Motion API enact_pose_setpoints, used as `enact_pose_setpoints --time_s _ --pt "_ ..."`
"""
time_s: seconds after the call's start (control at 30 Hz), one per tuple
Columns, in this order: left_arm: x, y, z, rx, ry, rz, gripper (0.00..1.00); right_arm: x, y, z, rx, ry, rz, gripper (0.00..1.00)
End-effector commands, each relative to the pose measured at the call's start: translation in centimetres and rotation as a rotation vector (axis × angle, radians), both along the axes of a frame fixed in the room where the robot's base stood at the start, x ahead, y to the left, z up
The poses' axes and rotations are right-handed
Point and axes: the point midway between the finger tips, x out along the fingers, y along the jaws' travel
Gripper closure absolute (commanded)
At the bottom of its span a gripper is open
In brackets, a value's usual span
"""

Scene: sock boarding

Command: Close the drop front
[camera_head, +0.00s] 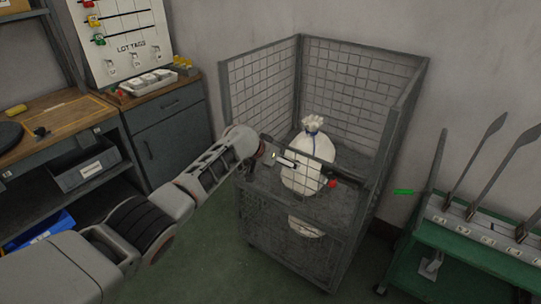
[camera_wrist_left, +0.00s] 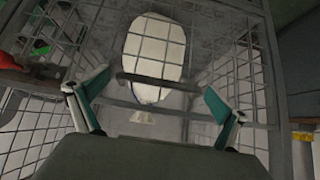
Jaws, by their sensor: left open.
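The grey mesh cage cart (camera_head: 223,95) stands in the middle of the head view. Its upper front is open. A mesh front panel (camera_head: 268,225) covers the lower half; I cannot tell whether this is the drop front hanging down or a fixed panel. My left gripper (camera_head: 283,162) is at the front opening, in front of a tied white sack (camera_head: 312,150). In the left wrist view the gripper (camera_wrist_left: 160,86) is open, its fingers on either side of a dark bar; contact is unclear. A red knob (camera_head: 332,183) shows near the gripper. My right gripper is out of view.
A green rack (camera_head: 470,250) with upright grey boards stands close on the right. A cabinet (camera_head: 172,135) and a workbench (camera_head: 60,115) stand on the left. Green floor (camera_head: 215,270) is clear in front of the cage.

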Motion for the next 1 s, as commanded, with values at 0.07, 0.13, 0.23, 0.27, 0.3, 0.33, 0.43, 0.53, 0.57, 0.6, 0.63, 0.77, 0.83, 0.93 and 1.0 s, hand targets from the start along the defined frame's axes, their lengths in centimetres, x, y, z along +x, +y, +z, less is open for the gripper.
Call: enact_pose_setpoints --time_s 0.07,0.13,0.23,0.27,0.3,0.33,0.43,0.53,0.57,0.6,0.63,0.77,0.83,0.93,1.0 --pt "-0.2 0.2 0.2 -0.002 0.0 0.0 0.0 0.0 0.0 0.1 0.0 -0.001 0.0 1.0" --pt "-0.4 0.4 0.5 -0.001 0.0 -0.001 0.0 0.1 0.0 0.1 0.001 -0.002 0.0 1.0" --pt "-0.9 0.7 1.1 -0.001 -0.002 0.0 0.0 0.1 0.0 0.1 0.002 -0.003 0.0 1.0" --pt "-1.1 0.9 1.2 -0.001 -0.002 0.001 0.0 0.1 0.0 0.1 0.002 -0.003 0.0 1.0" --pt "-1.3 1.1 1.5 -0.001 -0.002 0.002 0.0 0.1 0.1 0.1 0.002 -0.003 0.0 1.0" --pt "-1.4 1.2 1.7 -0.001 -0.002 0.002 0.0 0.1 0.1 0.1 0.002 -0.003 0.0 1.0" --pt "-2.0 1.6 2.5 -0.002 -0.002 0.001 0.0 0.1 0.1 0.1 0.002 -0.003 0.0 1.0" --pt "-2.7 2.1 3.3 0.0 -0.004 0.002 0.0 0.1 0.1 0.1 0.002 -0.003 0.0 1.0" --pt "-2.9 2.2 3.6 -0.001 -0.004 0.001 0.0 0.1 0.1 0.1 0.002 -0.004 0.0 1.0" --pt "-3.2 2.4 4.1 -0.002 -0.004 0.002 0.0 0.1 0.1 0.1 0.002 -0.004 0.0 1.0" --pt "-3.4 2.6 4.3 -0.001 -0.004 0.002 0.0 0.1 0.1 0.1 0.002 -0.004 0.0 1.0" --pt "-4.4 3.3 5.7 -0.004 -0.006 0.003 0.0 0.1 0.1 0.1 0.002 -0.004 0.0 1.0" --pt "-5.0 3.8 6.3 -0.002 -0.005 0.003 0.0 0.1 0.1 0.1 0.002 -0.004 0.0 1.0" --pt "-5.7 4.2 7.3 -0.002 -0.007 0.002 0.0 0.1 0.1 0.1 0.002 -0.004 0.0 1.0" --pt "-6.1 4.5 7.8 -0.004 -0.006 0.003 0.0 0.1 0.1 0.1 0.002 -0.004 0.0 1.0"
